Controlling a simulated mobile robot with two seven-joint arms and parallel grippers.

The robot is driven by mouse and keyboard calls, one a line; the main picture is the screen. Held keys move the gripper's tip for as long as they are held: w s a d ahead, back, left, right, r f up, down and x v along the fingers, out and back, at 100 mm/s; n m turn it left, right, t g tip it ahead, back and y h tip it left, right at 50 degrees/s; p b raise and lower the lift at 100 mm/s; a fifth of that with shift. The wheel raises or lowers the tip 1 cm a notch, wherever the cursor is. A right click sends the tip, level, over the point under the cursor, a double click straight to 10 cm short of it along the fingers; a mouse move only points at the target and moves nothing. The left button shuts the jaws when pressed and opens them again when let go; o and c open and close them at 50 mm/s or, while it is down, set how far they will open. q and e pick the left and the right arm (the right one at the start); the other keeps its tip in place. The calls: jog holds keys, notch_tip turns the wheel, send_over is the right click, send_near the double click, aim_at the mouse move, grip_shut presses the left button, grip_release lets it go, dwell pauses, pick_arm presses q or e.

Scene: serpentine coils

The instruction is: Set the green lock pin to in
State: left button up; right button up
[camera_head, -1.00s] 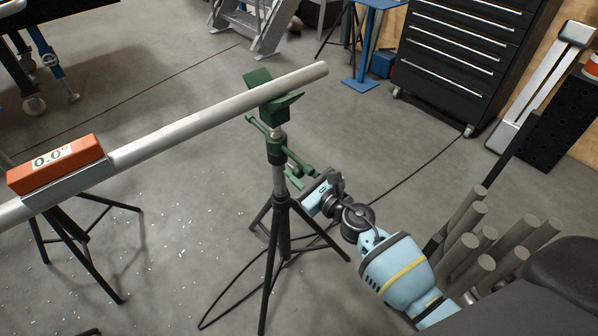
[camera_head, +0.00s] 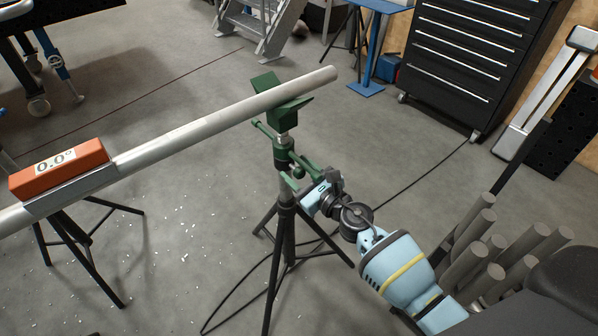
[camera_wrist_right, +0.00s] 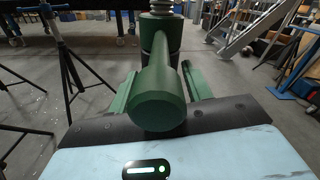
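A tripod stand (camera_head: 284,215) carries a green V-shaped head (camera_head: 285,108) with a grey pipe (camera_head: 235,116) lying in it. Green fittings, including a collar (camera_head: 282,150) and a side rod (camera_head: 262,129), sit below the head. In the right wrist view a green pin with a thick round knob (camera_wrist_right: 158,100) points toward the camera from the collar (camera_wrist_right: 161,35). My right gripper (camera_head: 302,180) is at these fittings; its two green fingers lie on either side of the knob in the wrist view, apparently with gaps. How deep the pin sits is unclear. My left gripper is not in view.
An orange level reading 0.0° (camera_head: 60,168) rests on the pipe at left. A second tripod (camera_head: 72,240) stands beneath it. A black drawer cabinet (camera_head: 462,60) is at the back right, with several grey rods (camera_head: 475,250) at the lower right. A black cable (camera_head: 420,185) lies on the floor.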

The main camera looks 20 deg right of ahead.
jog(key=shift+s+d, duration=0.1)
jog(key=shift+s, duration=0.15)
jog(key=v, duration=0.7)
jog(key=shift+s, duration=0.15)
dwell(0.4)
